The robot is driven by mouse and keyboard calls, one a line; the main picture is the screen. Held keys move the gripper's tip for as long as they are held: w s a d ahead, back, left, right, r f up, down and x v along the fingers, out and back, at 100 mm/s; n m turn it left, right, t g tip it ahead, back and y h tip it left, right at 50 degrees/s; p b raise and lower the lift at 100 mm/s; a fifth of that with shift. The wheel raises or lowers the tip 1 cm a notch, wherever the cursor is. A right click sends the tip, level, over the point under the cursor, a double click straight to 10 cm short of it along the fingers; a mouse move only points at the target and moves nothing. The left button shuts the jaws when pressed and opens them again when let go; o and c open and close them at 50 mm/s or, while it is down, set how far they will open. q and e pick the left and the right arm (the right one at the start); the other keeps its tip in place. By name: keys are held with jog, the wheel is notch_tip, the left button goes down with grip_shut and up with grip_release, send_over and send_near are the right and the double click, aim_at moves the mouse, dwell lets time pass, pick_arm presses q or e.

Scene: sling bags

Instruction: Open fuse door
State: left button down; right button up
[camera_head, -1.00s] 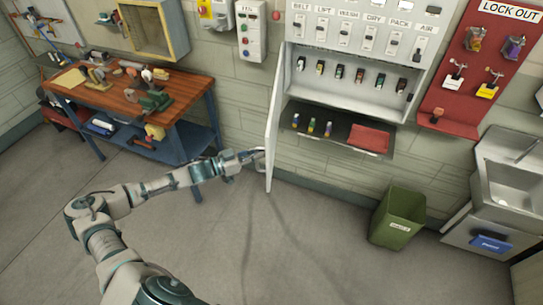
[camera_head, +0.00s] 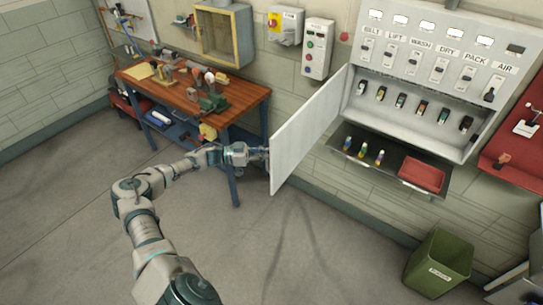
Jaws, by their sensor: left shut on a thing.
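The fuse door (camera_head: 310,128) is a plain light panel hinged at the left side of the fuse box (camera_head: 425,115). It stands swung out from the box, wide open. Several fuses (camera_head: 401,102) show in a row inside the box. My left gripper (camera_head: 264,155) is at the door's outer left edge and shut on it; the fingertips are partly hidden behind the panel. My right gripper is not in view.
A dark shelf (camera_head: 395,173) below the box holds several small fuses and a red tray (camera_head: 422,176). A green bin (camera_head: 438,263) stands at lower right. A wooden workbench (camera_head: 190,95) stands behind my left arm. The floor in front is clear.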

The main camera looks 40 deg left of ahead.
pick_arm(q)
jog(key=shift+a+f, duration=0.15)
jog(key=c, duration=1.3)
grip_release()
jog(key=shift+o, duration=0.5)
jog(key=v, duration=1.2)
